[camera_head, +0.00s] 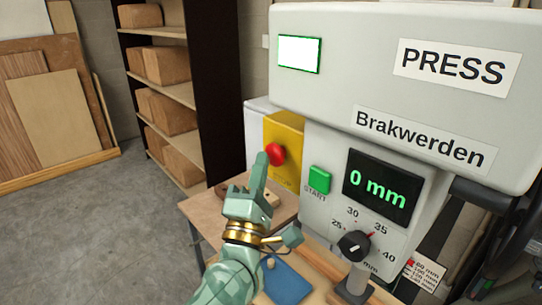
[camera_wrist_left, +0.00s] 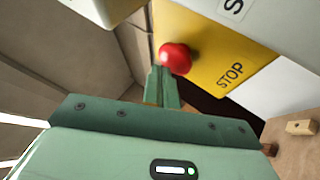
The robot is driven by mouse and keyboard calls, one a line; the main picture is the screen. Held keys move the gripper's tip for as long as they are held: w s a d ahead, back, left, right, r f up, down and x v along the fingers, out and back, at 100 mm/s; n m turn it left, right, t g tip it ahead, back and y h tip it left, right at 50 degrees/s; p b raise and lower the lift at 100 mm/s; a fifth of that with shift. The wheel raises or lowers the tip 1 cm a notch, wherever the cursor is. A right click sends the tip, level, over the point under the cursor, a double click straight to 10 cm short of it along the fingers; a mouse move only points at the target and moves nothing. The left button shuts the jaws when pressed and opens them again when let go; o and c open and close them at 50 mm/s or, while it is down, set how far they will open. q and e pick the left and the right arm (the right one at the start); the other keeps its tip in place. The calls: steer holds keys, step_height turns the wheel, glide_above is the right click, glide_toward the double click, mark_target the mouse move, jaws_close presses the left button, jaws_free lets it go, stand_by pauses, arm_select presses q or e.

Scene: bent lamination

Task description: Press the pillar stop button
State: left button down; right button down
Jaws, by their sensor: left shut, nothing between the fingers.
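The red stop button (camera_head: 275,154) sits on a yellow panel (camera_head: 290,131) on the side of the press. My left gripper (camera_head: 262,158) is shut and empty, with its fingertips pointing up right beside the button's left edge. In the left wrist view the red button (camera_wrist_left: 175,57) shows just past the fingertips (camera_wrist_left: 160,72), on the yellow panel marked STOP (camera_wrist_left: 229,76). The fingertips look very close to the button; I cannot tell whether they touch it. My right gripper is not in view.
A green START button (camera_head: 319,180), a display (camera_head: 381,187) reading 0 mm and a black dial (camera_head: 353,244) are on the press front (camera_head: 325,220). A wooden table (camera_head: 196,205) with a blue piece (camera_head: 287,283) lies below. A shelf with boxes (camera_head: 172,65) stands behind.

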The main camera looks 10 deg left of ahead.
arm_select(q)
steer(key=shift+w+d, duration=0.3)
stand_by(0.5)
steer(key=shift+s+a, duration=0.15)
stand_by(0.3)
steer(key=shift+s+a+p, duration=0.45)
steer(key=shift+s, duration=0.15)
steer(key=s+a, duration=0.1)
steer(key=s, duration=0.1)
steer(key=s+a+p, duration=0.1)
steer(key=s+a, duration=0.1)
stand_by(0.4)
stand_by(0.4)
